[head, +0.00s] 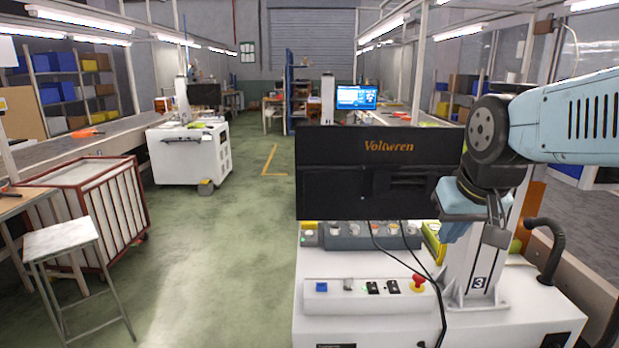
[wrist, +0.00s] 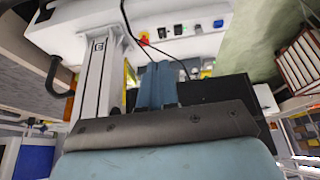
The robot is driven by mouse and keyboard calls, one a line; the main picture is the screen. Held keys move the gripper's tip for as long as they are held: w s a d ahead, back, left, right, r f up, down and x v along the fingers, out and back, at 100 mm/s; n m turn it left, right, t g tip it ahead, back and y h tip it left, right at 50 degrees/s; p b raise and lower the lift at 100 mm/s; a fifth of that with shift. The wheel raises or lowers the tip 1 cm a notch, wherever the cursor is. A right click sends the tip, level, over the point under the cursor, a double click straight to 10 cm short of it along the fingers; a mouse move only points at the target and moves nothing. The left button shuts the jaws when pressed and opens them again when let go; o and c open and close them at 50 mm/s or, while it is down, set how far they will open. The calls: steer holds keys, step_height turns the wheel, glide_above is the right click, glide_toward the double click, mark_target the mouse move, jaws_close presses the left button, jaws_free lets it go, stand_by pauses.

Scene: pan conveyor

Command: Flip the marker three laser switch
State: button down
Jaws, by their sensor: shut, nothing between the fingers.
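The white laser machine (head: 440,305) marked "3" on its column stands at the front right. Its control strip holds a blue button (head: 321,287), a silver key-like switch (head: 348,284), two black switches (head: 382,287) and a red stop button (head: 417,283). I cannot read which control is labelled for the laser. In the wrist view the black switches (wrist: 162,33) and the red button (wrist: 144,38) show near the top. My gripper (head: 457,228) is shut and empty, above and behind the strip beside the column. Its blue fingers (wrist: 157,84) also show in the wrist view.
A black "Voltwren" monitor (head: 375,172) stands left of my gripper, with cables hanging down over the strip. A black handle (head: 548,250) is at the right. A second white machine (head: 190,152), a red-framed cart (head: 95,205) and a stool (head: 65,240) stand left. The green aisle floor is clear.

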steer(key=s, duration=0.4)
steer(key=shift+r, duration=0.35)
steer(key=g, duration=0.4)
glide_above(392, 281)
steer(key=s, duration=0.3)
step_height(392, 281, down, 6)
steer(key=shift+s, duration=0.15)
steer(key=w+f, duration=0.1)
steer(key=f, duration=0.7)
steer(key=w+f, duration=0.1)
steer(key=f, duration=0.6)
steer(key=w+f, duration=0.1)
steer(key=f, duration=0.7)
steer(key=shift+f, duration=0.35)
